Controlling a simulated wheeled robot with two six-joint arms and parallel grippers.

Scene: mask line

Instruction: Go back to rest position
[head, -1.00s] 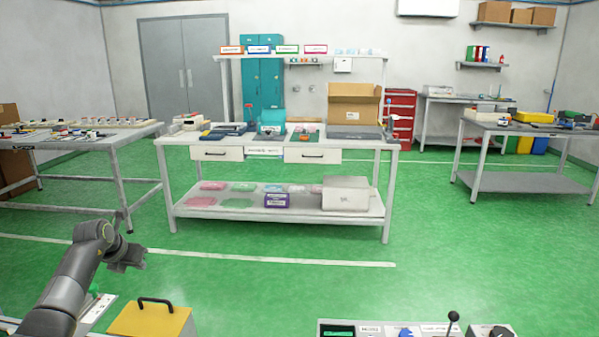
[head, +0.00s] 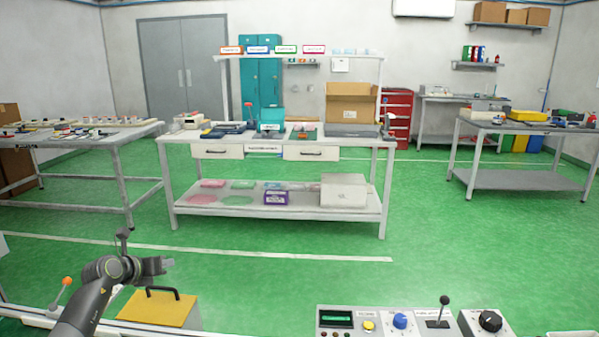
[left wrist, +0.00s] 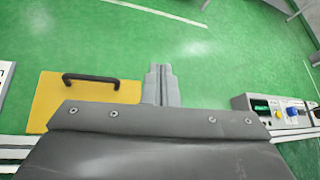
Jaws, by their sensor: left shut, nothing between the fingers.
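My left gripper (head: 167,264) is at the lower left of the head view, at the end of my dark grey left arm. It is shut and empty, above and near the back of a yellow box lid with a black handle (head: 160,312). In the left wrist view its closed fingers (left wrist: 159,84) point away over the green floor. The yellow lid (left wrist: 55,98) lies left of the fingers there. My right gripper is not in view.
A control panel (head: 400,322) with a small screen, knobs and a lever stands at the bottom right. An orange-tipped lever (head: 66,282) stands at the far left. A white workbench (head: 275,213) is across open green floor, with side tables (head: 522,180) beyond.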

